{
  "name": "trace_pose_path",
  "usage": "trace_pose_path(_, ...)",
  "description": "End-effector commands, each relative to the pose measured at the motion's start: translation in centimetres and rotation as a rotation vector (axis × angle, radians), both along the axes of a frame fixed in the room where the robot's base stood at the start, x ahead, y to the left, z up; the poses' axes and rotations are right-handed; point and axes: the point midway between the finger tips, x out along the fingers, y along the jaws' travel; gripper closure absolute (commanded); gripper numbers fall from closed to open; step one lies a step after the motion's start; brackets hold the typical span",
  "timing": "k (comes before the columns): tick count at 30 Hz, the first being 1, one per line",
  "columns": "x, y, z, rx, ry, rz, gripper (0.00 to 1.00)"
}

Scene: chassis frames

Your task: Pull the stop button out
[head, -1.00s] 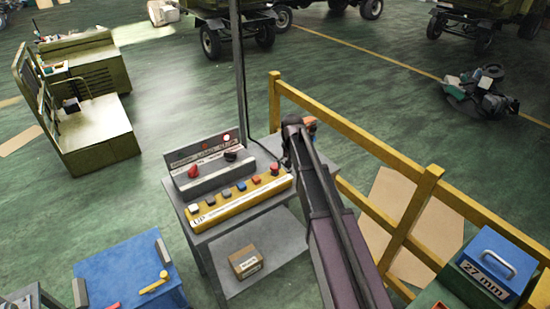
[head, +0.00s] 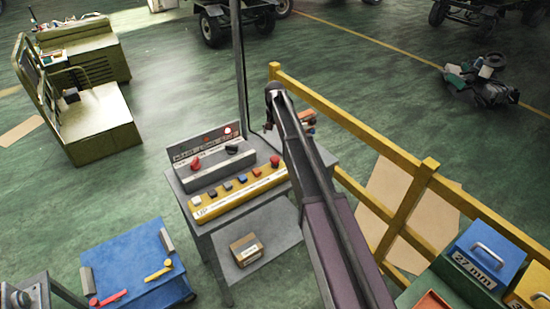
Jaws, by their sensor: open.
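A yellow control panel (head: 222,203) lies on the grey stand, with a row of several coloured buttons. A red mushroom-shaped button (head: 275,161), likely the stop button, sits at its right end. Whether it is pressed in or out is too small to tell. My arm reaches in from the lower right, passing just right of the panel. My gripper (head: 268,125) is small and dark at the arm's far end, beyond the red button and apart from it. It is open and appears empty; the arm partly hides it.
A grey box (head: 212,165) with red and black knobs and a lit red lamp stands behind the panel. A post rises behind it. A yellow railing (head: 345,120) runs close on the right. A blue cart (head: 125,262) stands at the left front; a carton (head: 246,249) is on the lower shelf.

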Motion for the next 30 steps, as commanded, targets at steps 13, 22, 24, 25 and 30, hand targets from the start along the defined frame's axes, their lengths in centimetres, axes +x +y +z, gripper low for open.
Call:
trace_pose_path(13, 0.0, 0.0, -2.7, 0.000, 0.000, 0.000, 0.02)
trace_pose_path(22, 0.0, 0.0, -5.1, 0.000, 0.000, 0.000, 0.02)
trace_pose_path(24, 0.0, 0.0, -5.6, 0.000, 0.000, 0.000, 0.02)
trace_pose_path(25, 0.0, 0.0, -5.8, 0.000, 0.000, 0.000, 0.02)
trace_pose_path(30, 0.0, 0.0, -7.2, 0.000, 0.000, 0.000, 0.02)
